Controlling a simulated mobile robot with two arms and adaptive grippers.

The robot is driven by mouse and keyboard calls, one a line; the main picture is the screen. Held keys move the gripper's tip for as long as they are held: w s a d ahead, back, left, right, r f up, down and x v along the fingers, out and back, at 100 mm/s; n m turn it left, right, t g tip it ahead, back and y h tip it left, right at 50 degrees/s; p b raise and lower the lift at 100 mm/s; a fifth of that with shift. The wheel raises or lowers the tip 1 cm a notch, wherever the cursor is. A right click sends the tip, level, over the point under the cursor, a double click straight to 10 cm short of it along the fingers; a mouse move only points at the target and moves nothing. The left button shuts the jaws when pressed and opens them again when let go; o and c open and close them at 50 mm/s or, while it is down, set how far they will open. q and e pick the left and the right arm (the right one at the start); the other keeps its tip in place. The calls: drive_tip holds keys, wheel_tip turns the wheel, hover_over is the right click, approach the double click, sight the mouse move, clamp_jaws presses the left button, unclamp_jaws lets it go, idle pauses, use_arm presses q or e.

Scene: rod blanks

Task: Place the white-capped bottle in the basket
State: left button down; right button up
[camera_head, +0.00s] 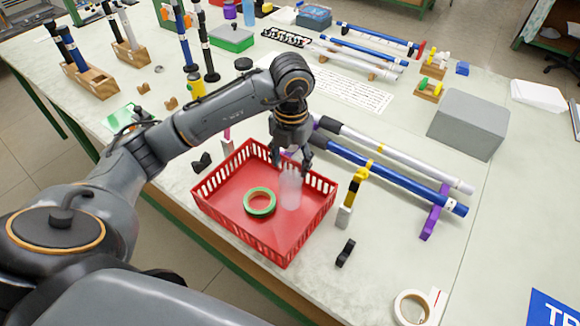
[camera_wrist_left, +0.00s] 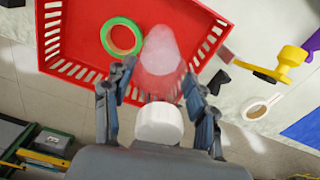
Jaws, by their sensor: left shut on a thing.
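The white-capped bottle is translucent and hangs upright in my left gripper (camera_head: 291,160), over the red basket (camera_head: 262,239). Its clear body (camera_head: 290,190) shows below the fingers in the head view. In the left wrist view its white cap (camera_wrist_left: 159,124) is close to the camera, between the two fingers of my left gripper (camera_wrist_left: 158,85), and the body (camera_wrist_left: 161,52) points away toward the basket (camera_wrist_left: 80,20). The gripper is shut on the bottle. I cannot tell whether the bottle's base touches the basket floor. My right gripper is not in view.
A green tape roll (camera_head: 260,202) lies inside the basket. Blue and white rods (camera_head: 390,175) rest on stands just right of the basket. A yellow and black tool (camera_head: 352,195) stands near its right wall. A grey box (camera_head: 468,124) sits farther right.

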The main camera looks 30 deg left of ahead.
use_arm(q)
wheel_tip(320, 180, down, 2)
drive_tip(key=shift+f+p, duration=0.1)
drive_tip(key=shift+p, duration=0.4)
drive_tip(key=shift+f, duration=0.2)
drive_tip(key=shift+f+b, duration=0.25)
drive_tip(key=shift+b, duration=0.1)
drive_tip(key=shift+c, duration=2.2)
unclamp_jaws()
drive_tip(key=shift+s, duration=0.1)
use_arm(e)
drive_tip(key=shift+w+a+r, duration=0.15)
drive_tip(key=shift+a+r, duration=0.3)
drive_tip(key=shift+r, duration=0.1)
use_arm(q)
drive_tip(key=shift+r, duration=0.45)
wheel_tip(320, 180, up, 12)
drive_tip(key=shift+d+f+b, duration=0.1)
drive_tip(key=shift+f+b, duration=0.1)
drive_tip(key=shift+b, duration=0.15)
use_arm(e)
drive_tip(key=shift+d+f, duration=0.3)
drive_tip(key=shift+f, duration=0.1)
